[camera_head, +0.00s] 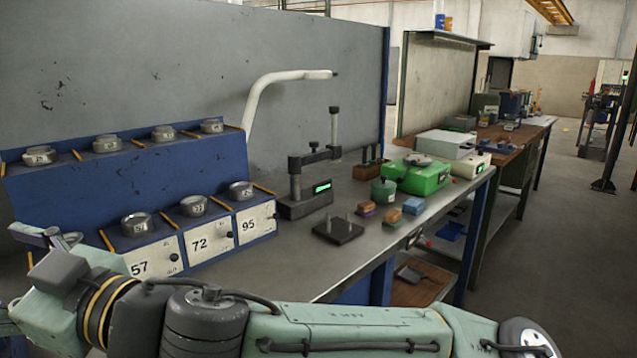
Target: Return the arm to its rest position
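My arm (350,328) stretches across the bottom of the view, from the lower right to the left edge. Its wrist is bent at the lower left, in front of the blue rack. A grey and purple part (36,236) at the left edge looks like the end of my gripper, near the rack's lower step. Most of the gripper is hidden or out of the picture. I cannot tell whether it is open, shut or holding anything.
The blue two-step rack (140,182) carries several round metal tins, with labels 57, 72 and 95. On the grey workbench (345,263) stand a gauge stand (306,200), a dark plate with pins (338,231), blocks and a green scale (424,179). Floor at right is clear.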

